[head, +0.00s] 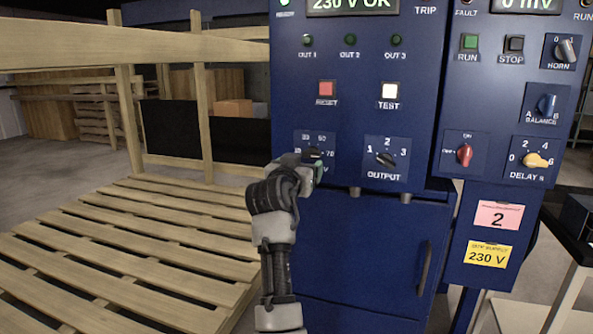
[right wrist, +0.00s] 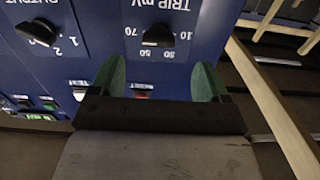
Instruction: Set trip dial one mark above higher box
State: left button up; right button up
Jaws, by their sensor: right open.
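The trip dial (right wrist: 157,37) has a black knob on the blue panel, with marks from 10 to 70 around it. It appears upside down in the right wrist view, and I cannot tell its exact pointer mark. In the head view it is partly covered by my gripper, at the lower left of the cabinet (head: 340,110). My right gripper (right wrist: 160,64) is open, with a green finger at either side just below the dial in the wrist view. It also shows in the head view (head: 312,170). My left gripper is not in view.
The output dial (head: 386,158) sits right of the trip dial. The reset button (head: 326,88) and test button (head: 389,91) are above. A second panel has a red switch (head: 464,154) and yellow delay knob (head: 537,160). A slatted wooden surface (head: 120,250) lies left of my arm.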

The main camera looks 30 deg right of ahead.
jog(key=shift+v, duration=1.55)
